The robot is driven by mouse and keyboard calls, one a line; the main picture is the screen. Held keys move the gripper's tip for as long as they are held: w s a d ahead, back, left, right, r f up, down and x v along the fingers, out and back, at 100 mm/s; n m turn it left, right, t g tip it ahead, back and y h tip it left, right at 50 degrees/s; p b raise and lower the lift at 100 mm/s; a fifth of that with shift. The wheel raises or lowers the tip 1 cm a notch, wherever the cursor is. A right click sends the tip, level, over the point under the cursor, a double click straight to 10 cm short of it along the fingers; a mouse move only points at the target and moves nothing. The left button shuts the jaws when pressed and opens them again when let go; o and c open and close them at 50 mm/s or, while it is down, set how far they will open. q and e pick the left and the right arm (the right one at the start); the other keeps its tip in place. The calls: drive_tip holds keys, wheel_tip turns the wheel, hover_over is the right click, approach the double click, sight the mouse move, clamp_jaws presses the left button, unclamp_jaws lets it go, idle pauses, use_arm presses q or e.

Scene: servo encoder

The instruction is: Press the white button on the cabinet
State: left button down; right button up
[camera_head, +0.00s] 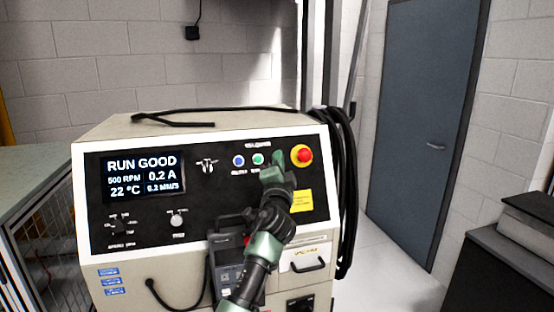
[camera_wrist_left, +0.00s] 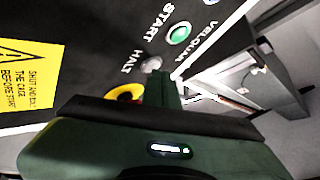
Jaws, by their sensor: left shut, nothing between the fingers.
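The cabinet (camera_head: 100,240) is cream with a black front panel. In the left wrist view, a small greyish-white button (camera_wrist_left: 151,64) sits between the green button (camera_wrist_left: 179,33) and a yellow ring (camera_wrist_left: 125,93), near the word HALT. In the head view my left gripper covers that spot. My left gripper (camera_head: 276,160) is shut and empty, its tip just in front of the panel between the green button (camera_head: 258,158) and the red emergency stop (camera_head: 301,155). The shut fingers also show in the left wrist view (camera_wrist_left: 164,84), close to the white button. I cannot tell whether they touch it.
A blue button (camera_head: 239,160) is left of the green one. A screen (camera_head: 144,175) reads RUN GOOD. A pale knob (camera_head: 177,219) is lower on the panel. Black cables (camera_head: 345,200) hang at the cabinet's right side. Open floor (camera_head: 385,270) lies before the blue door (camera_head: 425,120).

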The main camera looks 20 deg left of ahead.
idle(0.3)
use_arm(q)
drive_tip(key=shift+s+d+r+p, duration=0.2)
drive_tip(key=shift+s+p, duration=0.1)
drive_tip(key=shift+s, duration=0.05)
drive_tip(key=s+d+r+p, duration=0.2)
drive_tip(key=s+d+p, duration=0.1)
drive_tip(key=s+p, duration=0.1)
drive_tip(key=shift+s+r, duration=0.25)
idle(0.4)
idle(0.5)
